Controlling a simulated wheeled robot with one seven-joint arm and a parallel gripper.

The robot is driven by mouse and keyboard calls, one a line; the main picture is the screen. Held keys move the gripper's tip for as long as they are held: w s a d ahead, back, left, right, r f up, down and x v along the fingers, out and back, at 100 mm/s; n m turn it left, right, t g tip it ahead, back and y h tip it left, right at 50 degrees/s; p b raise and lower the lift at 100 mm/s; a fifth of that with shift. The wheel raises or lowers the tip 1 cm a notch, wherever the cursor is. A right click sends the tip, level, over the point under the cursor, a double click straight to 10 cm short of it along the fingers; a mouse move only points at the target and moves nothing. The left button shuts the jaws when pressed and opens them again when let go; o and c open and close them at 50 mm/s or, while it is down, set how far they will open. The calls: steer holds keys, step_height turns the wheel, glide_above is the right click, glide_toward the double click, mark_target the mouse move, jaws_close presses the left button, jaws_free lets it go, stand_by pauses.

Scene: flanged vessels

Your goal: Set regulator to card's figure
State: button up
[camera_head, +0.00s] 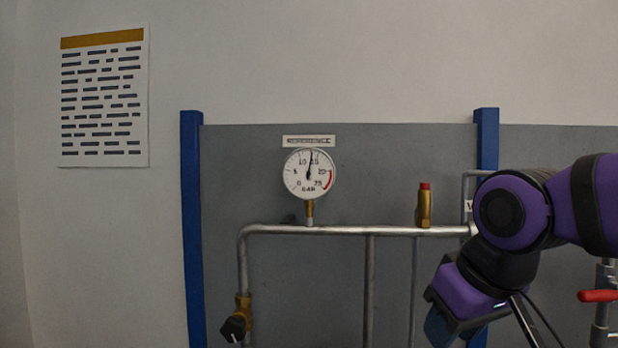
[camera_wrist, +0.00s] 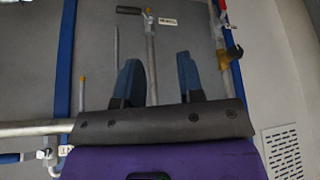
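A round white gauge (camera_head: 310,174) marked BAR stands on the pipe, its black needle just right of straight up, near the 15 mark; a red band lies at its upper end. A small plate (camera_head: 308,141) above it is too small to read. A paper sheet (camera_head: 104,97) with a gold header hangs on the left wall; its lines show only as dark bars. A brass fitting with a black knob (camera_head: 236,326) sits low on the left pipe; I cannot tell whether it is the regulator. My gripper (camera_wrist: 159,70) is open, with nothing seen held between its blue fingers.
A brass valve with a red cap (camera_head: 424,206) stands on the horizontal pipe (camera_head: 350,231). A red lever (camera_head: 598,296) is at the right edge. In the wrist view a black handle (camera_wrist: 128,10) and a labelled plate (camera_wrist: 168,21) lie beyond the fingers. Blue posts (camera_head: 192,230) frame the grey panel.

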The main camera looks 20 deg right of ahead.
steer(key=w+a+r+n+g, duration=0.1)
steer(key=w+a+r+n, duration=0.1)
steer(key=w, duration=0.3)
steer(key=w+a+r+n, duration=0.2)
steer(key=w, duration=0.3)
steer(key=n+g, duration=0.4)
steer(key=n, duration=0.5)
glide_above(234, 318)
step_height(234, 318, down, 8)
steer(key=shift+f, duration=0.1)
steer(key=shift+w+a+f, duration=0.1)
steer(key=shift+a+f, duration=0.05)
steer(key=shift+f, duration=0.35)
step_height(234, 318, down, 10)
steer(key=shift+f, duration=0.1)
steer(key=shift+c, duration=0.2)
steer(key=c, duration=0.6)
